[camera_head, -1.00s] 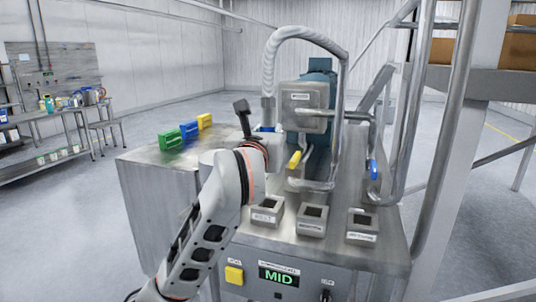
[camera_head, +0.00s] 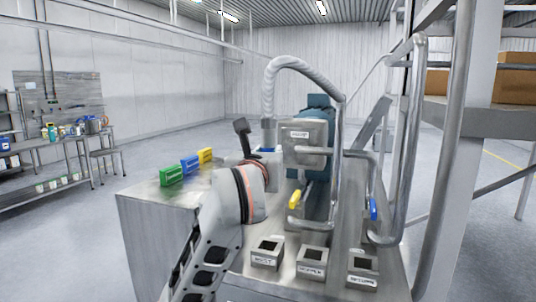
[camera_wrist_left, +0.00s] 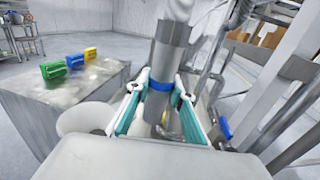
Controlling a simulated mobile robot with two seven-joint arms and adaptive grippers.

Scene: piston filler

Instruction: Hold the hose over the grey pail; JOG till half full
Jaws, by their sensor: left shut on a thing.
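The ribbed grey hose (camera_head: 288,64) arches over the machine and ends in a smooth grey nozzle (camera_head: 268,132) with a blue band. My left gripper (camera_head: 268,155) is shut on the nozzle and holds it upright above the steel top. In the left wrist view, the gripper's teal-padded fingers (camera_wrist_left: 162,90) close on both sides of the nozzle (camera_wrist_left: 169,52) at its blue band. The JOG button is outside the frames now. My right gripper is not in view.
Green, blue and yellow blocks (camera_head: 188,165) stand at the back left of the steel top. Valves with yellow (camera_head: 295,199) and blue (camera_head: 373,209) handles stand to the right, behind three labelled square boxes (camera_head: 312,262). A bent steel rail (camera_head: 412,140) stands at the right.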

